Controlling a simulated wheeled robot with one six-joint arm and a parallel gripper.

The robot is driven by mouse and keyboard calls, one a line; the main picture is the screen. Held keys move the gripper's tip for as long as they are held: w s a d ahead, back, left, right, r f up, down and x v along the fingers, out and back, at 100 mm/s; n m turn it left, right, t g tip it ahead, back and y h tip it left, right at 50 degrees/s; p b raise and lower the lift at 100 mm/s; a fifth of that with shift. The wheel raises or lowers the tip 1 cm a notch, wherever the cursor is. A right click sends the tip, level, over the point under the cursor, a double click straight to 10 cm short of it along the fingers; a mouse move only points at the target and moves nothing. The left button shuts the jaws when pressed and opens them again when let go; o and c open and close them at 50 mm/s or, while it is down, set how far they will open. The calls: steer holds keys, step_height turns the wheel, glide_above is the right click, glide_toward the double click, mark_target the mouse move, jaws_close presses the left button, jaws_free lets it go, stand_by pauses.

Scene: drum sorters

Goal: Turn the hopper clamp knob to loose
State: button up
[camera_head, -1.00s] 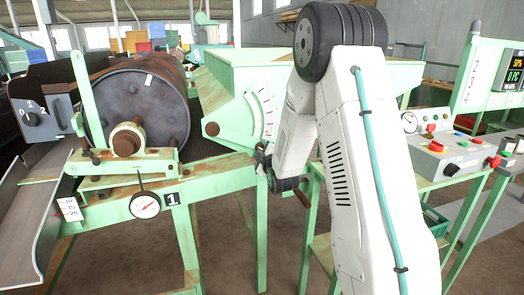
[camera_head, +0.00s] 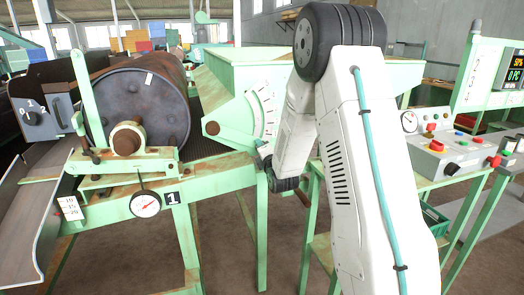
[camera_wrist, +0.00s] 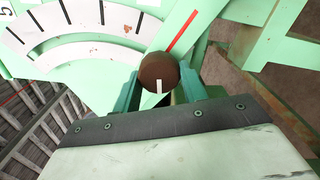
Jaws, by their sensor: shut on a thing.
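The brown round clamp knob (camera_wrist: 159,74) with a white mark shows in the wrist view, in front of the green hopper (camera_wrist: 110,65) and its white scale plate (camera_wrist: 75,22). The white mark points down in the picture, toward my wrist. My gripper (camera_wrist: 160,92) is shut on the knob, with one finger at each side of it. In the head view the hopper (camera_head: 300,58) and its scale plate (camera_head: 265,113) show at the middle, but my arm hides the knob and most of my gripper.
A dark drum (camera_head: 145,103) on a green frame stands at the left, with a dial gauge (camera_head: 145,204) below it. A control box (camera_head: 442,152) with coloured buttons stands on the right. A green lever arm with a red line lies close to the knob in the wrist view.

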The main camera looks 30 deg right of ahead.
steer(key=shift+n, duration=0.4)
steer(key=o, duration=1)
steer(key=shift+f, duration=0.1)
steer(key=shift+s, duration=0.15)
steer(key=v, duration=0.7)
steer(key=shift+s+a, duration=0.15)
steer(key=shift+s, duration=0.1)
